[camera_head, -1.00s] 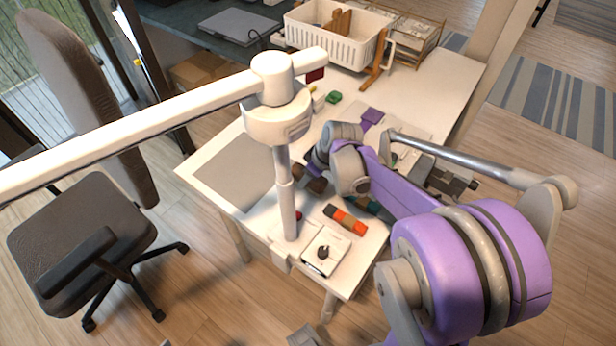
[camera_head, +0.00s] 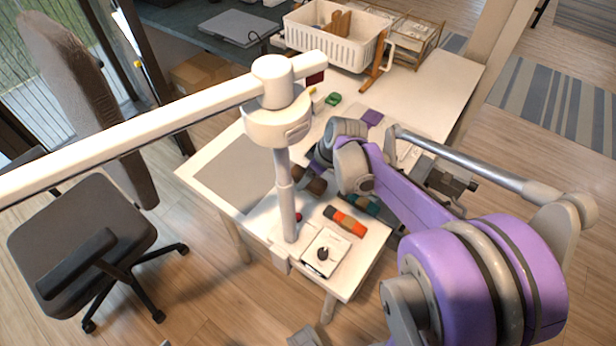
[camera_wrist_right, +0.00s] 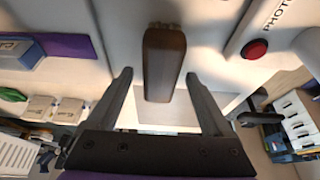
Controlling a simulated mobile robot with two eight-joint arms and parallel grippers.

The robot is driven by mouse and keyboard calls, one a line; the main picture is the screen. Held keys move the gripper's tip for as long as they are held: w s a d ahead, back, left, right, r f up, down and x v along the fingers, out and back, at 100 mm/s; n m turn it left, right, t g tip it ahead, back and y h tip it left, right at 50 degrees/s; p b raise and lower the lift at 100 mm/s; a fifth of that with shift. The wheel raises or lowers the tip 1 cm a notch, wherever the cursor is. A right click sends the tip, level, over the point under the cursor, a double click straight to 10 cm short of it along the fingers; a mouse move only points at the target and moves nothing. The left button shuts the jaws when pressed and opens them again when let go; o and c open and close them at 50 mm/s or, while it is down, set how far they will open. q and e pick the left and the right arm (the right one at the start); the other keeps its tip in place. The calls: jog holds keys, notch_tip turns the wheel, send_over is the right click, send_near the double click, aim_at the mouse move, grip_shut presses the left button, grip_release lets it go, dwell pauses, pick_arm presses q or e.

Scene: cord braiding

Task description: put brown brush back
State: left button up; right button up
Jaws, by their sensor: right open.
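The brown brush (camera_wrist_right: 163,62) shows in the right wrist view as a long dark-brown block with a pale bristly end at the top. My right gripper (camera_wrist_right: 158,73) is open; its two fingers stand to either side of the brush's near part in the picture, with visible gaps and no contact. In the head view, brown parts (camera_head: 314,182) show beside the white post, partly covered by my right wrist. The right fingers are hidden there. My left gripper is in neither view.
A white post (camera_head: 286,205) with a long overhead arm stands close left of my right wrist. A red button (camera_wrist_right: 254,49) is near the brush. A white basket (camera_head: 330,40) stands at the back.

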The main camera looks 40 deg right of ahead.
jog(key=p+v, duration=0.1)
jog(key=v, duration=0.9)
